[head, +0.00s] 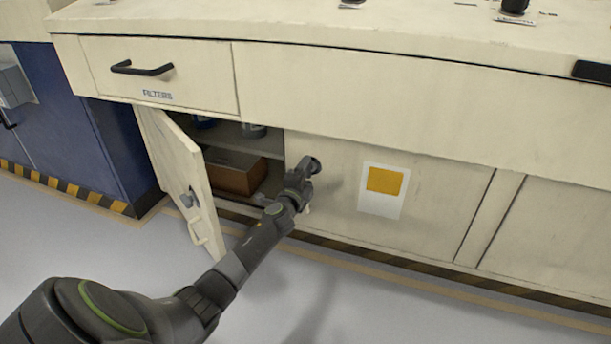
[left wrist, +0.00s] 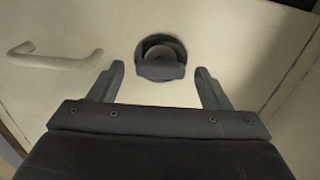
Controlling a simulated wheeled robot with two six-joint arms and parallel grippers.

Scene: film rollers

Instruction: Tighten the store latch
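A dark round latch knob (head: 312,165) with a flat grip bar sits on the cream cabinet front, just right of the open bay. In the left wrist view the latch (left wrist: 161,58) is centred ahead, between the two fingertips. My left gripper (head: 300,183) is in front of the latch. Its fingers are spread in the left wrist view (left wrist: 160,76), with nothing clamped. Whether the fingertips touch the latch or the panel I cannot tell. A pale bar handle (left wrist: 55,57) is left of the latch in the wrist view. My right gripper is out of view.
A cabinet door (head: 165,155) stands open on the left, with its own grey knob (head: 187,200). A brown box (head: 237,173) lies inside the bay. Above is a drawer (head: 160,75) labelled FILTERS. A yellow and white notice (head: 383,190) is on the panel. The floor in front is clear.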

